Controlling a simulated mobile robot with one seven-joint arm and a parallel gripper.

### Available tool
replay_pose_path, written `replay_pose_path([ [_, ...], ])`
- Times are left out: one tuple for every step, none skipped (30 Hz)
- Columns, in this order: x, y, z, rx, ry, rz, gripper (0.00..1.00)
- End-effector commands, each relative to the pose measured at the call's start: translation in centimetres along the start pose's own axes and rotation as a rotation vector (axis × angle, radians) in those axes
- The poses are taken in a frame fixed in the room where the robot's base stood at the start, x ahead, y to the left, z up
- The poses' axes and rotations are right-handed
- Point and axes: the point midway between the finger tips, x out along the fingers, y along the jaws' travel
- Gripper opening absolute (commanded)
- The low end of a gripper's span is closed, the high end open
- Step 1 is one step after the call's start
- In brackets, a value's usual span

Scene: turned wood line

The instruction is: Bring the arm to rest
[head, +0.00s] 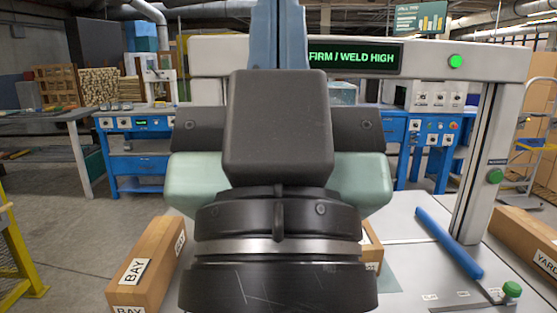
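My arm fills the middle of the head view, close to the camera, with a dark block, black rings with a silver band and pale green parts to both sides. I cannot make out my gripper's fingers, and nothing held shows. The arm hides much of the machine and its worktop behind it. The grey machine frame (220,55) spans behind the arm. Its display (352,59) reads "FIRM / WELD HIGH" in green.
A blue bar (448,243) lies on the light worktop (405,232). A yellow rail (18,260) is at far left. Floor (85,235) shows clear behind the left blocks.

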Motion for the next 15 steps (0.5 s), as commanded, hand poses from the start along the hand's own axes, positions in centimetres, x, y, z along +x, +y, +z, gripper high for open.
replay_pose_path([
  [2.4, 0.0, -2.2, 0.0, 0.0, 0.0, 0.0],
  [3.1, 0.0, -2.9, 0.0, 0.0, 0.0, 0.0],
  [4.0, 0.0, -3.7, 0.0, 0.0, 0.0, 0.0],
  [4.6, 0.0, -4.3, 0.0, 0.0, 0.0, 0.0],
  [5.3, 0.0, -5.0, 0.0, 0.0, 0.0, 0.0],
  [6.2, 0.0, -5.8, 0.0, 0.0, 0.0, 0.0],
  [6.8, 0.0, -6.5, 0.0, 0.0, 0.0, 0.0],
  [7.5, 0.0, -7.1, 0.0, 0.0, 0.0, 0.0],
  [8.4, 0.0, -7.9, 0.0, -0.001, -0.001, 0.0],
  [9.1, 0.0, -8.6, 0.0, 0.0, -0.001, 0.0],
  [9.8, 0.0, -9.2, 0.0, 0.0, -0.001, 0.0],
  [10.6, 0.0, -10.0, 0.0, -0.001, -0.001, 0.0],
  [11.3, 0.0, -10.7, 0.0, -0.001, -0.001, 0.0],
  [11.9, 0.0, -11.2, 0.0, -0.001, -0.001, 0.0],
  [12.7, 0.0, -12.0, 0.0, -0.001, -0.001, 0.0],
])
